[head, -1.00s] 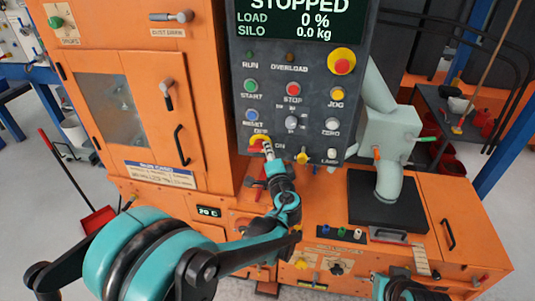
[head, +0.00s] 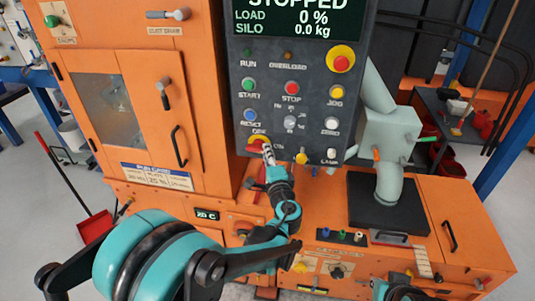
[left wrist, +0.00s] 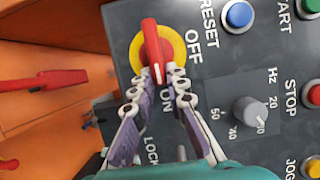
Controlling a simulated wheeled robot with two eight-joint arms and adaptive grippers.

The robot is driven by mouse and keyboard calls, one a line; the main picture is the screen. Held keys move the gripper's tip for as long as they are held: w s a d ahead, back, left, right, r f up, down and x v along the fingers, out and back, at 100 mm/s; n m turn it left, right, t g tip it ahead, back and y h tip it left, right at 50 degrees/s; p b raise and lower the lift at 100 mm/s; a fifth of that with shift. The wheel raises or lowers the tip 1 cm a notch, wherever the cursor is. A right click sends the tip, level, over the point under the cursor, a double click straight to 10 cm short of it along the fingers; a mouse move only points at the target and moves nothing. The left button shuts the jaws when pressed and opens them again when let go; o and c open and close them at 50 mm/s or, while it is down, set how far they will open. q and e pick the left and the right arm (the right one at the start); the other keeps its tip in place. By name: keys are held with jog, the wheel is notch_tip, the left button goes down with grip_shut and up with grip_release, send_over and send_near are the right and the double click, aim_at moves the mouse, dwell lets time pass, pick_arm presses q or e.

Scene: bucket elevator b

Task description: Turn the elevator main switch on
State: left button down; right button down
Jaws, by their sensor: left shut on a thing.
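The main switch is a red handle (left wrist: 152,45) on a yellow disc (left wrist: 176,46), with OFF and ON printed beside it. In the left wrist view the handle's white-marked end points towards ON. In the head view the switch (head: 254,144) sits at the panel's lower left, partly covered by my gripper. My left gripper (left wrist: 164,78) is shut on the handle's near end, one finger on each side. It also shows in the head view (head: 267,150). A teal part of my right arm shows at the bottom edge; its fingers are not clear.
The dark control panel (head: 304,110) carries several buttons and a red emergency button (head: 341,61). Its screen (head: 299,20) reads STOPPED. A yellow knob (head: 301,158) and a white LAMP toggle (head: 331,154) are close by. An orange cabinet (head: 200,100) stands left of the panel.

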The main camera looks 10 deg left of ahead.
pick_arm(q)
jog(key=c, duration=1.5)
grip_release()
jog(key=shift+c, duration=0.2)
jog(key=v, duration=1.2)
jog(key=shift+f, duration=0.1)
